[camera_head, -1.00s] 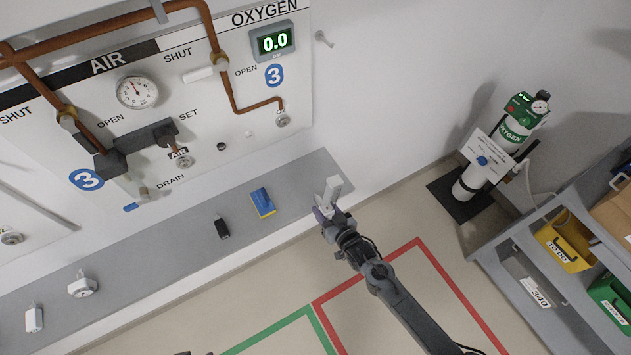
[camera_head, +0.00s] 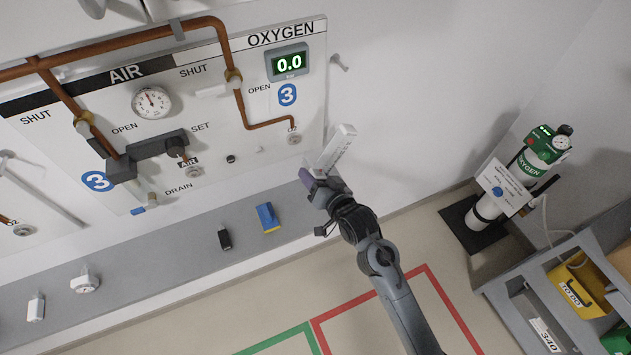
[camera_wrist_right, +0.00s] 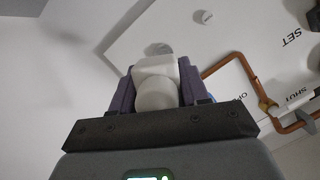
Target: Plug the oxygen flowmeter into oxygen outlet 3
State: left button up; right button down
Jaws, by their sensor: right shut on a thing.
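The oxygen flowmeter, a white block-like body (camera_head: 338,147), is in the jaws of my right gripper (camera_head: 318,182), in front of the wall near the panel's lower right edge. In the right wrist view the purple fingers of my right gripper (camera_wrist_right: 157,90) are shut on both sides of the white flowmeter (camera_wrist_right: 155,72). Oxygen outlet 3 (camera_head: 294,138) is the round fitting at the end of the copper pipe, under the blue 3 sign. The flowmeter is to the right of it and looks apart from it. My left gripper is not in view.
The grey ledge (camera_head: 180,246) under the panel holds a blue and yellow block (camera_head: 268,217), a black item (camera_head: 224,238) and two white devices. The air outlet (camera_head: 193,171) is left of the oxygen outlet. An oxygen cylinder (camera_head: 500,190) and a shelf (camera_head: 525,310) stand at right.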

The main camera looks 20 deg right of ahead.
aim_at(306, 161)
jog(key=shift+w+b, duration=1.15)
jog(key=shift+w, duration=0.85)
jog(key=shift+w+b, duration=0.45)
jog(key=shift+w, duration=0.3)
jog(key=shift+r, duration=0.1)
jog(key=shift+w+p, duration=0.15)
jog(key=shift+p, duration=0.2)
jog(key=shift+w, duration=0.5)
jog(key=shift+w+b, duration=0.35)
jog(key=shift+w, duration=0.3)
